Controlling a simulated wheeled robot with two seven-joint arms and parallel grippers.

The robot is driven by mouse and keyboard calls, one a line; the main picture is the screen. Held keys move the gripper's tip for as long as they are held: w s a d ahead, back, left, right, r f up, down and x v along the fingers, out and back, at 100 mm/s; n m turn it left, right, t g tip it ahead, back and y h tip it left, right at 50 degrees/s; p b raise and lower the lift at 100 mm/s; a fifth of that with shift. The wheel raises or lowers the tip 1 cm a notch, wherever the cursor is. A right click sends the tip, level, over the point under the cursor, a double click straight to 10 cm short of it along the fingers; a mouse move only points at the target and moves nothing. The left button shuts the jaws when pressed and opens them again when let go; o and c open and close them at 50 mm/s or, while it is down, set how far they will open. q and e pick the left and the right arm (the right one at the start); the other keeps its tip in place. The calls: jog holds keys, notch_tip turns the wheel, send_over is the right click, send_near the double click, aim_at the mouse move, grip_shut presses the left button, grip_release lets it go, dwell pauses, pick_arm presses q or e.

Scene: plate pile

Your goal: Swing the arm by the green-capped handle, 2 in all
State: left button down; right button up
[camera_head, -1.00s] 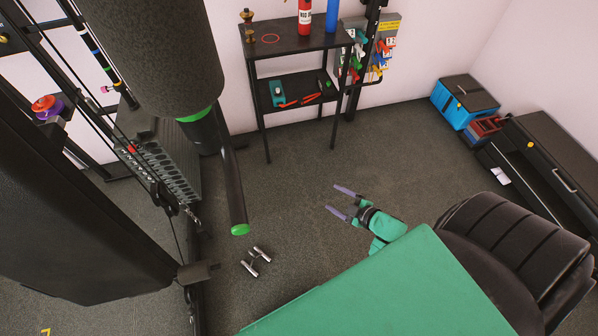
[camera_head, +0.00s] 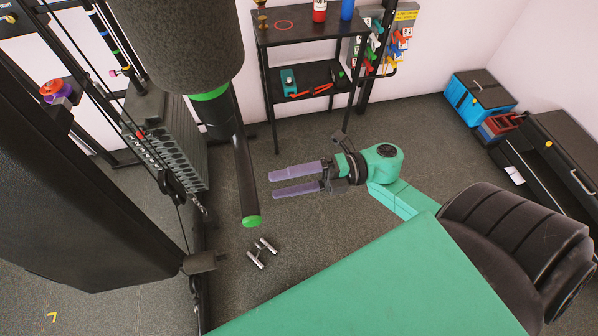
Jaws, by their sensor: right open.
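The machine's arm has a thick black foam roller (camera_head: 190,45) at the top. Below it hangs a black handle (camera_head: 243,170) with a green end cap (camera_head: 251,221) at its lower end and a green ring near the roller. My right gripper (camera_head: 271,183) is open and empty, its two purple fingers pointing left toward the handle. In the picture a gap shows between the fingertips and the handle. My left gripper is not in view.
The weight stack (camera_head: 165,140) and black frame stand at the left. A small metal dumbbell-like piece (camera_head: 262,252) lies on the floor. A black shelf (camera_head: 312,85) stands behind, and a blue crate (camera_head: 478,97) is at the right wall.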

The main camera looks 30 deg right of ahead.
aim_at(248, 192)
jog(key=shift+x, duration=3.8)
jog(key=shift+d, duration=0.1)
grip_shut()
